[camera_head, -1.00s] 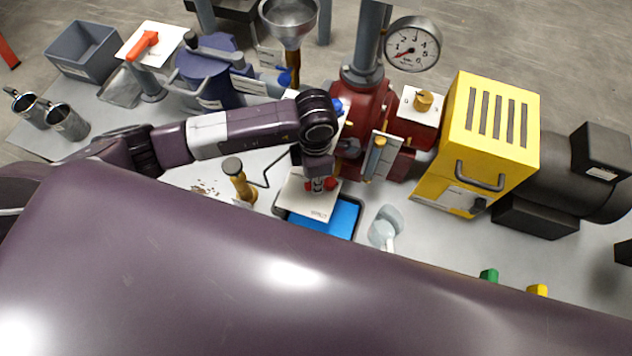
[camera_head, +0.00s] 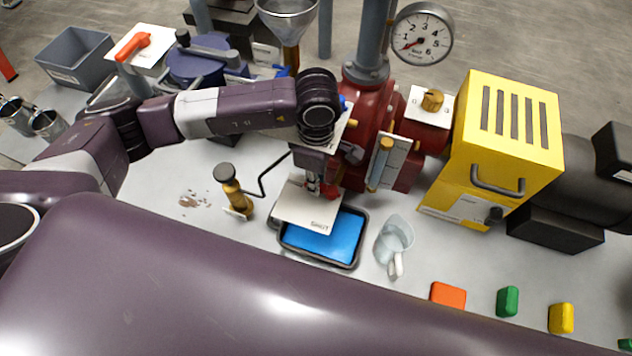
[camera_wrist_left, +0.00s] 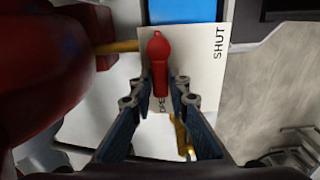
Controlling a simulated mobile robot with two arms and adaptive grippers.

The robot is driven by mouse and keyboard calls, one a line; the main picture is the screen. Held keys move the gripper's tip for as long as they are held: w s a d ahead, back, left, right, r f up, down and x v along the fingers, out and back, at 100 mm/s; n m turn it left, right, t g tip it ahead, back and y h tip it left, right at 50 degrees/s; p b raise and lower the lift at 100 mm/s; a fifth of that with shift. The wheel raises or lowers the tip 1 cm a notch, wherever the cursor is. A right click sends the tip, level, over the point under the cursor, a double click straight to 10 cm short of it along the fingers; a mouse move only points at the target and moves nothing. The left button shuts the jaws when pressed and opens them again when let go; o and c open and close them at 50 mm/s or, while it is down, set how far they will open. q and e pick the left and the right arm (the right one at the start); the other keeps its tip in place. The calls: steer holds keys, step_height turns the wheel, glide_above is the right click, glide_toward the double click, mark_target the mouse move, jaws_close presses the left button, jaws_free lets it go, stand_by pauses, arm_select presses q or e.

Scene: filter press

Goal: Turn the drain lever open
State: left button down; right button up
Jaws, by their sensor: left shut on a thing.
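The drain lever is a red handle (camera_wrist_left: 157,62) over a white plate (camera_wrist_left: 205,75) whose right edge reads "SHUT". In the left wrist view the lever points up the picture, with its round tip past my fingers. My left gripper (camera_wrist_left: 159,90) is shut on the lever, one finger on each side. In the head view my left gripper (camera_head: 322,186) reaches down at the plate (camera_head: 300,212), and only a bit of red lever (camera_head: 332,191) shows. A tray with a blue inside (camera_head: 327,238) lies below the plate. My right gripper is not in view.
The red pump body (camera_head: 372,123) and pressure gauge (camera_head: 422,34) stand behind my gripper. A yellow housing (camera_head: 500,140) is at the right. A brass-coloured handled fitting (camera_head: 234,190) is left of the tray, and a clear jug (camera_head: 394,238) is right of it.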

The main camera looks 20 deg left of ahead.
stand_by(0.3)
arm_select(q)
steer(key=c, duration=1.8)
jaws_free()
steer(key=shift+c, duration=0.2)
